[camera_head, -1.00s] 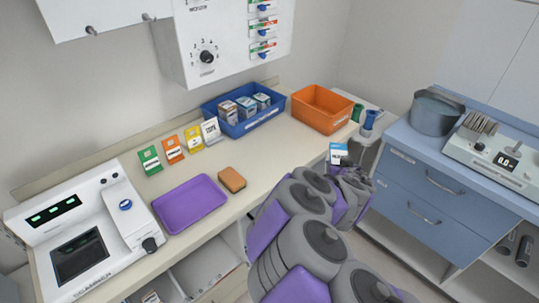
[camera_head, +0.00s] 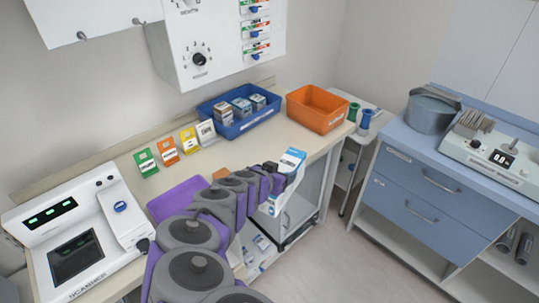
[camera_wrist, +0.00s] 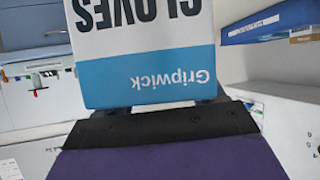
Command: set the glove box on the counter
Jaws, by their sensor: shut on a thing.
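The glove box (camera_head: 291,164) is white and blue. My gripper (camera_head: 276,181) is shut on it and holds it in front of the counter's front edge, toward the right end of the counter (camera_head: 240,152). In the wrist view the glove box (camera_wrist: 145,50) fills the upper middle, with its "GLOVES" and "Gripwick" lettering upside down. The fingertips are mostly hidden behind the box and wrist. My arm covers part of the counter's front and the sponge.
On the counter stand a blue bin (camera_head: 238,117) with small boxes, an orange bin (camera_head: 319,108), several coloured packets (camera_head: 167,150), a purple tray (camera_head: 178,199) and a white scanner (camera_head: 75,240). Bare counter shows between the packets and the front edge. A blue cabinet (camera_head: 420,185) stands right.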

